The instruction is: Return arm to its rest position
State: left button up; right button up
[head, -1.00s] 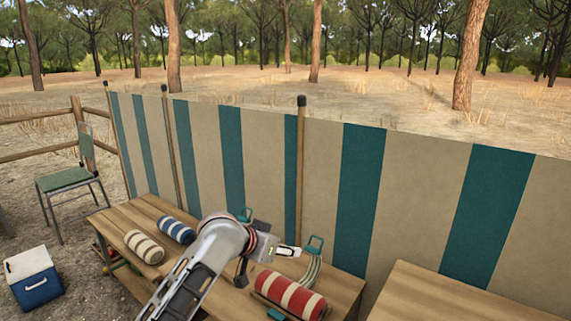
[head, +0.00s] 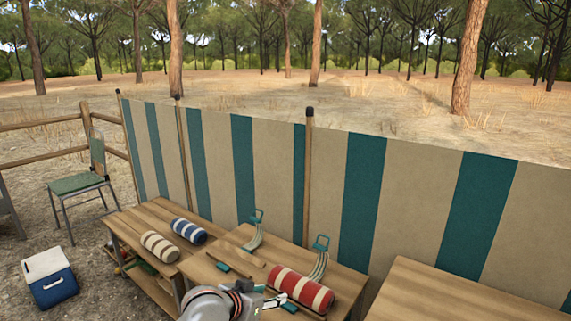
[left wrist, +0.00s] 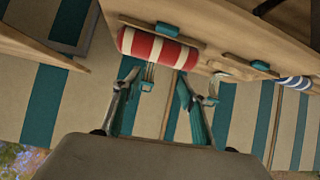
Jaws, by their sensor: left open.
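My left arm comes in at the bottom of the head view. That view is turned over, and the red and white roll (left wrist: 158,47) lies beyond the fingertips on the wooden table. My right gripper is not in view.
A wooden table (head: 225,274) bears the red roll and two teal-handled curved things (head: 319,262). Blue (head: 188,230) and tan striped rolls (head: 159,246) lie on the left table. A striped windbreak (head: 270,165) stands behind. Another wooden table (head: 430,292) is at right.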

pick_arm(q)
jog(key=s+a+f+y+p, duration=0.1)
jog(key=s+a+f+p, duration=0.2)
jog(key=s, duration=1)
jog(key=s+a+f+n+y+p, duration=0.1)
jog(key=s+a+f+p, duration=0.2)
jog(key=s+a, duration=0.4)
jog(key=s+a+f+t+y+p, duration=0.1)
jog(key=s+a+f+p, duration=0.2)
jog(key=s, duration=1.7)
jog(key=a+f, duration=0.1)
jog(key=a, duration=0.1)
jog(key=shift+a, duration=0.3)
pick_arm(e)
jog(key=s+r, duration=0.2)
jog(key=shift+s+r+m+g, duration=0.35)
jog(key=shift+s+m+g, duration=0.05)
pick_arm(q)
jog(key=shift+s, duration=0.1)
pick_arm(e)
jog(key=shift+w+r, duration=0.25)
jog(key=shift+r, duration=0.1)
